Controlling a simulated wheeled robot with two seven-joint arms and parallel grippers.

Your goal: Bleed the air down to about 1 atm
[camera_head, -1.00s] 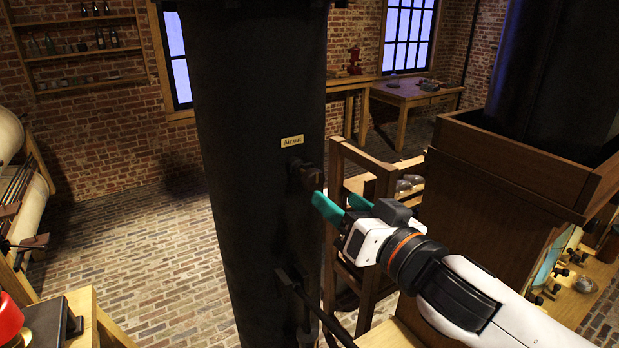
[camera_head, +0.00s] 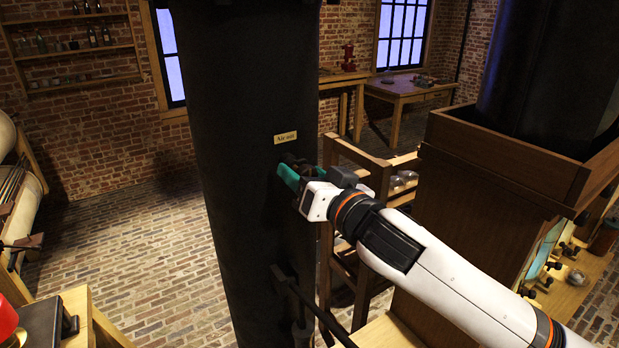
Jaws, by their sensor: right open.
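A tall black cylinder (camera_head: 240,90) stands upright at the centre of the view. A small cream label (camera_head: 285,138), which seems to read "Air out", is fixed on its side. Just below the label is a dark tap (camera_head: 291,158), now mostly hidden behind my right gripper. My right gripper (camera_head: 289,176), with teal fingers, reaches in from the right. Its fingers are open and at the tap; I cannot tell whether they touch it. No pressure gauge is readable here. My left gripper is not in view.
A dark pipe (camera_head: 300,300) sticks out low on the cylinder. A wooden frame (camera_head: 335,230) stands right behind my right gripper, and a large wooden cabinet (camera_head: 470,240) fills the right. The brick floor (camera_head: 150,250) at left is clear.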

